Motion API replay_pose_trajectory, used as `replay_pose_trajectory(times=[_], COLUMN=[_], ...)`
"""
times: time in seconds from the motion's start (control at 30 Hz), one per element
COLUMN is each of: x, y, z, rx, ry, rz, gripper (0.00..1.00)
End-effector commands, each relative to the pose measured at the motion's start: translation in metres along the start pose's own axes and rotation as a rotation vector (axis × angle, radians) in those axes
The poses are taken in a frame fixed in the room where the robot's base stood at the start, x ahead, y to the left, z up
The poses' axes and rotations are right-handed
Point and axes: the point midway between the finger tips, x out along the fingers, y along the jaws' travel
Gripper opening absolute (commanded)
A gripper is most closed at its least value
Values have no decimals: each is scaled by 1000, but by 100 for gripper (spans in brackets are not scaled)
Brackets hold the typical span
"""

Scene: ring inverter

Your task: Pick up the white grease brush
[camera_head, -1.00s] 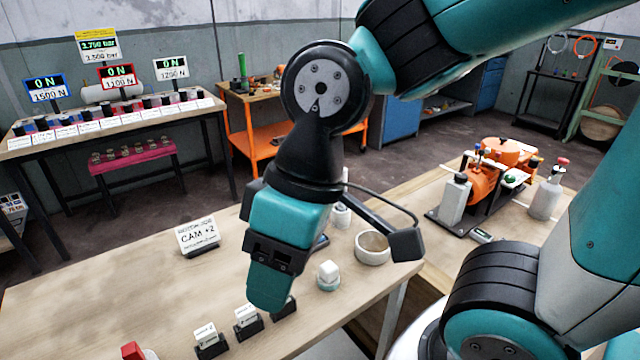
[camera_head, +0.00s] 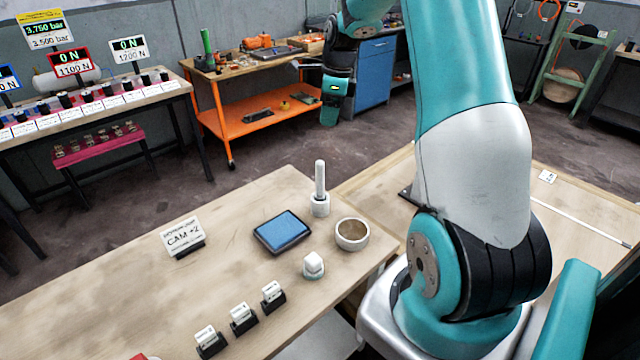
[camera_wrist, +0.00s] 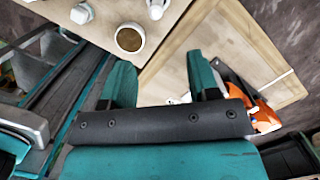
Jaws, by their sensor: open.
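The white grease brush (camera_head: 320,178) stands upright in a small white holder (camera_head: 320,206) on the wooden table. Next to it is a round white pot (camera_head: 344,243) with brown contents. My gripper (camera_head: 331,112) is at the upper middle of the head view, raised and apart from the brush. In the wrist view my gripper (camera_wrist: 163,82) has its two teal fingers spread with nothing between them. The pot (camera_wrist: 129,39) shows beyond the fingers, and a white object at the top edge may be the brush (camera_wrist: 156,7).
A blue pad (camera_head: 282,231) lies left of the holder. A white block on a round base (camera_head: 313,265), several small labelled blocks (camera_head: 241,318) and a CAM sign (camera_head: 184,238) stand on the table. An orange cart (camera_head: 250,118) stands behind. The table's left middle is clear.

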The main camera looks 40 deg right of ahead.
Motion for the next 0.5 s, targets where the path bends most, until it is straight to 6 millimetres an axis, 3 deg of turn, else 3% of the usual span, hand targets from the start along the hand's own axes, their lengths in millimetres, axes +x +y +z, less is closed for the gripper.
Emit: replay_pose_trajectory(times=[0.5], x=[103], y=[2], z=[0], rx=[2], ry=[2], rz=[5], gripper=[55])
